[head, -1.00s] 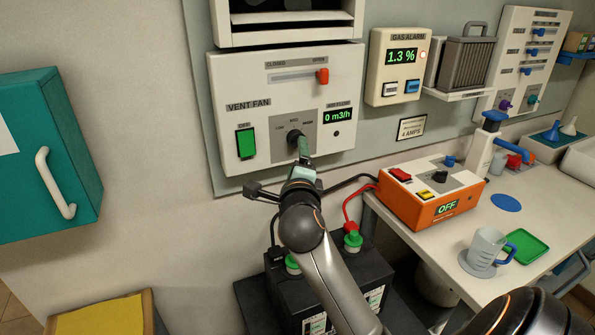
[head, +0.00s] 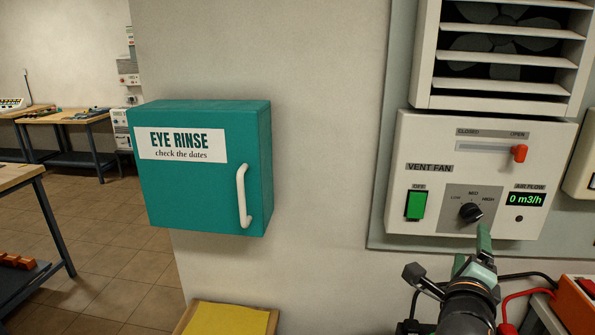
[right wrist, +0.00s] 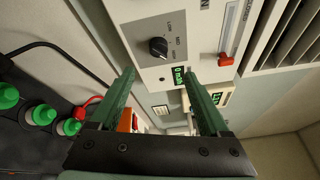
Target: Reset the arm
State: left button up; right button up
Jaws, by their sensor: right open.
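My right gripper (head: 483,232) comes up from the bottom right of the head view, just below the black speed knob (head: 471,212) of the vent fan panel (head: 440,140). In the right wrist view, its two green fingers stand wide apart with nothing between the tips (right wrist: 160,75). The knob (right wrist: 158,48) lies beyond the fingers there, clear of both. My left gripper is not in view.
The green switch (head: 416,205) reads OFF and the air flow display (head: 525,199) reads 0 m3/h. A closed teal eye rinse cabinet (head: 205,190) hangs left of the panel. Bare wall separates them. An orange charger (head: 575,305) sits at the lower right.

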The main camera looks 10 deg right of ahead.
jog(key=s+a+f+n+t+y, duration=0.1)
jog(key=a+f+n+t+y, duration=0.3)
jog(key=a+f+n+y, duration=0.55)
jog(key=s+a+f+n+t+y, duration=0.1)
jog(key=a+f+n+t+y, duration=0.35)
jog(key=n, duration=0.95)
jog(key=s+a+f+n+g, duration=0.2)
jog(key=s+f+g, duration=0.2)
jog(key=f, duration=0.5)
jog(key=s+a+f+n+g, duration=0.2)
jog(key=s+f, duration=0.4)
jog(key=f, duration=0.3)
jog(key=s+a+f+n+g, duration=0.3)
jog(key=s+f+g, duration=0.3)
jog(key=f, duration=0.3)
jog(key=shift+n+g, duration=0.35)
jog(key=shift+n, duration=0.1)
